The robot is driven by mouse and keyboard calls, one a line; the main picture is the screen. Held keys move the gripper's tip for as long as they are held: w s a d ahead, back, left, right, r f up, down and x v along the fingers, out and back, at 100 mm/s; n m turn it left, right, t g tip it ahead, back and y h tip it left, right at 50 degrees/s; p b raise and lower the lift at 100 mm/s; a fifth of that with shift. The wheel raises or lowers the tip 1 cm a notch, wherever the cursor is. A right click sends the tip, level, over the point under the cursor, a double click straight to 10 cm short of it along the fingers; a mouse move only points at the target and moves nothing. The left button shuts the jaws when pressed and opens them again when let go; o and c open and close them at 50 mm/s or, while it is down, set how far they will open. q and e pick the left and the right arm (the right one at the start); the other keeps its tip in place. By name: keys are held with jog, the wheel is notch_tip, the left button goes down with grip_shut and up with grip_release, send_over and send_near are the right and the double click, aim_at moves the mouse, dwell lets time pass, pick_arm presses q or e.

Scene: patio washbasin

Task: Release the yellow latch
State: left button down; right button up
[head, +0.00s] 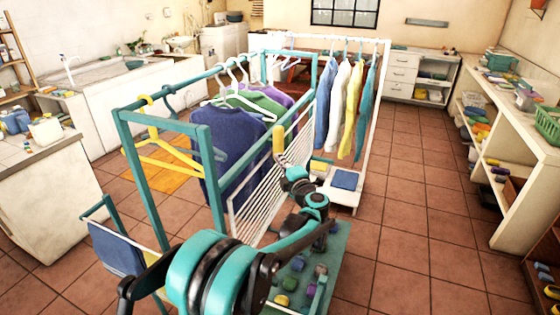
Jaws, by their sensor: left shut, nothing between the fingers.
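My left gripper (282,159) is just below the latch, at the end of my teal and black arm. It is shut and empty. I cannot tell whether its fingertips touch the latch. The fingers are small and partly hidden by my own wrist. My right gripper is not in view.
Dark blue, green and purple garments (230,140) hang inside the rack. A white rack (382,80) with blue, white and yellow shirts stands behind it. A green board (335,250) with small coloured items lies below my arm. The tiled floor (415,200) to the right is clear.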

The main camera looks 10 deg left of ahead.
pick_arm(q)
jog(key=shift+w+f, duration=0.25)
jog(key=shift+f, duration=0.1)
dwell(0.4)
jog(key=w+d+n+t+y+b, duration=0.1)
jog(key=w+n+t+y, duration=0.1)
jog(key=w, duration=0.5)
jog(key=shift+d+f+n, duration=0.25)
jog(key=shift+f+n, duration=0.2)
jog(key=shift+n, duration=0.45)
jog(key=shift+w, duration=0.2)
dwell(0.6)
dwell(0.7)
